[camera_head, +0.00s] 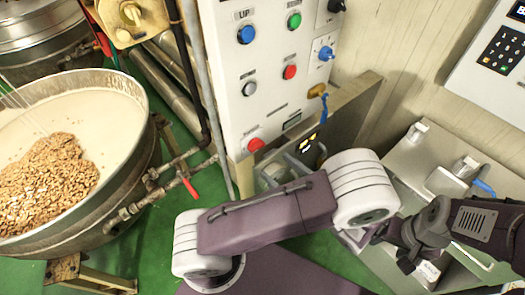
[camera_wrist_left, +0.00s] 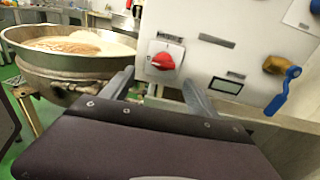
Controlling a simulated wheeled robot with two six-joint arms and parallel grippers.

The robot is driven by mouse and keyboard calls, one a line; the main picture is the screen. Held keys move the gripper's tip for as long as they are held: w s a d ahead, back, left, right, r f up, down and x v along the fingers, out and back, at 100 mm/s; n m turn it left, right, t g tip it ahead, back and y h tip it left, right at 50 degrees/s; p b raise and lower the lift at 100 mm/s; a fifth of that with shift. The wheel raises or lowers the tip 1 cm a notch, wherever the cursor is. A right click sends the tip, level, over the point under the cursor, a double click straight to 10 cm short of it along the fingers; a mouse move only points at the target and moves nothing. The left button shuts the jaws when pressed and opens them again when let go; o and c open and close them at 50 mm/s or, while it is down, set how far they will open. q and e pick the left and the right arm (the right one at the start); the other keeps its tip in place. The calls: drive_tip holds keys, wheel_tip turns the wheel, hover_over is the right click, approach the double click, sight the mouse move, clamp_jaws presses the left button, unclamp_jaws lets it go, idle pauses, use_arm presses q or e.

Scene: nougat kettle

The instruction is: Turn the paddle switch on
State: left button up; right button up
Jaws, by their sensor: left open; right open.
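The white control panel (camera_head: 275,110) carries a red rotary switch (camera_head: 256,145) near its lower edge. That switch shows close up in the left wrist view (camera_wrist_left: 164,61), with its red handle on a pale plate. A blue knob (camera_head: 326,53) sits higher on the panel. I cannot read which one is labelled for the paddle. My left gripper (camera_wrist_left: 158,92) is open and empty. Its fingers are spread below and either side of the red switch, apart from it. In the head view my left arm partly hides this gripper. My right gripper (camera_head: 393,250) is open at the lower right.
A large kettle (camera_head: 132,178) with pale mix and nuts stands left. A blue-handled brass valve (camera_wrist_left: 283,90) is right of the red switch. Blue (camera_head: 246,35), green (camera_head: 294,20) and red (camera_head: 289,72) buttons sit above. Pipes run between kettle and panel.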

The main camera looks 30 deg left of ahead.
sight(259, 148)
use_arm(q)
drive_tip(key=shift+m+t, duration=0.3)
drive_tip(key=shift+t, duration=0.2)
drive_tip(key=p+x, duration=0.1)
drive_tip(key=x, duration=0.8)
drive_tip(key=shift+w+d+r, duration=0.1)
drive_tip(key=shift+r, duration=0.1)
drive_tip(key=shift+c, duration=0.3)
